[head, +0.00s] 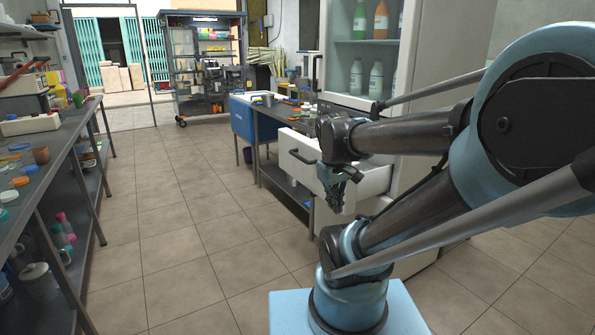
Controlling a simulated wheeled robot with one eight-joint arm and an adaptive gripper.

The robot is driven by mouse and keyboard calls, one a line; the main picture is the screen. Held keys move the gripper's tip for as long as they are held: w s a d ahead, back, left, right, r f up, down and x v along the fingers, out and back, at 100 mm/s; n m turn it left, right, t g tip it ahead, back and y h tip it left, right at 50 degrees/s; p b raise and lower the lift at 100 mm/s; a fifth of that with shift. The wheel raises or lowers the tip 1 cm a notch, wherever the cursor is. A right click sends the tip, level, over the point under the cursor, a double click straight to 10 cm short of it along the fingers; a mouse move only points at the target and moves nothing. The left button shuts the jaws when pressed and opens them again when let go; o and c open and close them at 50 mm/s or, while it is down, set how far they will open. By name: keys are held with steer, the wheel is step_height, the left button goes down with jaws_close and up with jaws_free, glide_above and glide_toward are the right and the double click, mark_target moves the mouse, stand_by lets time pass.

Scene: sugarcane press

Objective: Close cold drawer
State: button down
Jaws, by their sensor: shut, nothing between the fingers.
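The cold drawer (300,161) is white and sticks out from the lower part of a tall white refrigerator cabinet (399,110) on the right. It stands open, with a dark handle (301,157) on its front. My arm hides part of the drawer's side and the cabinet's lower part. My gripper (335,203) points down in front of the drawer, near its front right corner. Its fingers are shut and hold nothing. I cannot tell whether it touches the drawer.
A metal shelf (20,190) with cups and bottles runs along the left. A work table (268,112) with a blue cooler (243,118) stands beyond the drawer. A wheeled rack (205,65) stands at the back. The tiled floor (165,215) between is clear.

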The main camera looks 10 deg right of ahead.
steer(key=w+a+r+n+h, duration=0.25)
steer(key=w+n, duration=0.25)
steer(key=w, duration=0.5)
steer(key=w+a+r+n+h, duration=0.1)
steer(key=w+r+n, duration=0.3)
steer(key=w, duration=0.6)
steer(key=w+a+f+n+t+h, duration=0.1)
steer(key=w+a+f+n+h, duration=0.15)
steer(key=w+a+n, duration=0.4)
steer(key=w+a+f+n+t+h, duration=0.1)
steer(key=w+a+f+n, duration=0.25)
steer(key=w+a, duration=0.55)
glide_toward(304, 173)
step_height(304, 173, down, 3)
steer(key=d, duration=0.2)
steer(key=shift+w+d+f, duration=0.15)
steer(key=shift+w+d, duration=0.25)
steer(key=shift+w, duration=0.3)
